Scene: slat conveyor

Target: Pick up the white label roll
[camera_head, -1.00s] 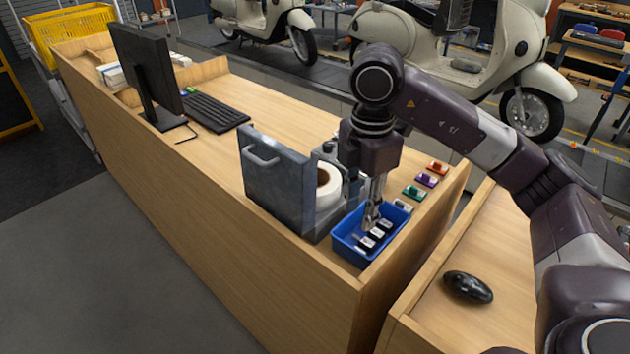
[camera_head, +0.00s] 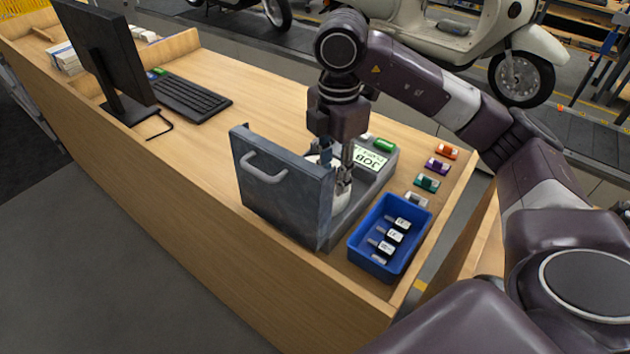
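The white label roll (camera_head: 341,197) sits in the open grey label printer (camera_head: 378,186), behind its raised lid (camera_head: 283,187) with a handle. Only parts of the roll show; the lid and my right gripper hide the rest. My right gripper (camera_head: 343,186) points down from above at the roll, its fingertips at or very near it. Whether the fingers are spread or closed on the roll cannot be made out. My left gripper is out of view.
A blue bin (camera_head: 420,215) with several small black-and-white items stands right of the printer. Several coloured small parts (camera_head: 438,166) lie along the bench's right edge. A keyboard (camera_head: 190,97) and monitor (camera_head: 105,55) stand left. Bench between keyboard and printer is clear.

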